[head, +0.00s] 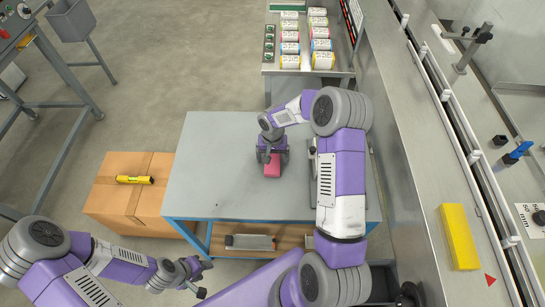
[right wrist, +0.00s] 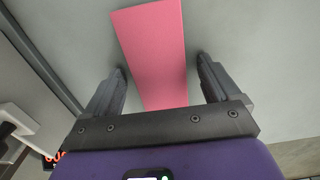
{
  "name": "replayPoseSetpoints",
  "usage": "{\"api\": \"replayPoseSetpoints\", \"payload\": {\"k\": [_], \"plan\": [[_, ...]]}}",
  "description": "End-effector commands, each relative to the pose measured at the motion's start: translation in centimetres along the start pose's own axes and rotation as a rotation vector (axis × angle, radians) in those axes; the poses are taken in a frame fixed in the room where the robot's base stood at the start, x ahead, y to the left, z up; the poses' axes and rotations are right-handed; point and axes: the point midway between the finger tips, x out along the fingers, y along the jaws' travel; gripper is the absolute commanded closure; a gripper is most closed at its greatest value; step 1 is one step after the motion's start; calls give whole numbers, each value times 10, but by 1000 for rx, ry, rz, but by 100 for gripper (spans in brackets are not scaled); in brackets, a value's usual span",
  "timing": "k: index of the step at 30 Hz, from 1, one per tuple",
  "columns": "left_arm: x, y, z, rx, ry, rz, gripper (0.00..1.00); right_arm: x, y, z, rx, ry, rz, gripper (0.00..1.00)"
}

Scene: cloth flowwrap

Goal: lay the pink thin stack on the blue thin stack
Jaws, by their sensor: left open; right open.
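The pink thin stack (head: 272,169) lies flat on the grey table near its middle. It also shows in the right wrist view (right wrist: 150,35) as a long pink strip. My right gripper (head: 272,158) is over its far end, open. In the right wrist view its two fingers (right wrist: 161,66) stand apart on either side of the strip, with a gap on each side. My left gripper (head: 204,279) is open and empty at the bottom left, off the table's front edge. I cannot make out a blue thin stack in either view.
The grey table (head: 210,190) is clear left of the pink stack. A cardboard box (head: 110,205) with a yellow level (head: 134,180) stands to its left. A conveyor machine with a yellow block (head: 459,237) runs along the right. A rack of colored packs (head: 290,48) stands behind.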

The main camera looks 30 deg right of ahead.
Motion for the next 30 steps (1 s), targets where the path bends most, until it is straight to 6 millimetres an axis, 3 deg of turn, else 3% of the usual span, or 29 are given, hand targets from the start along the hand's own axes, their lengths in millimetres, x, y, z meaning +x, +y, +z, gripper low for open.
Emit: {"api": "replayPoseSetpoints", "payload": {"k": [3,15,23,30], "plan": [[0,0,0,0,0,0,57,-1,0,0,0,1,-1,14],[0,0,0,0,0,0,57,-1,0,0,0,1,-1,75],[-2,1,0,0,0,0,57,-7,-1,0,0,2,-1,75],[-11,4,0,0,0,0,57,-52,-1,-1,0,5,-1,75]]}}
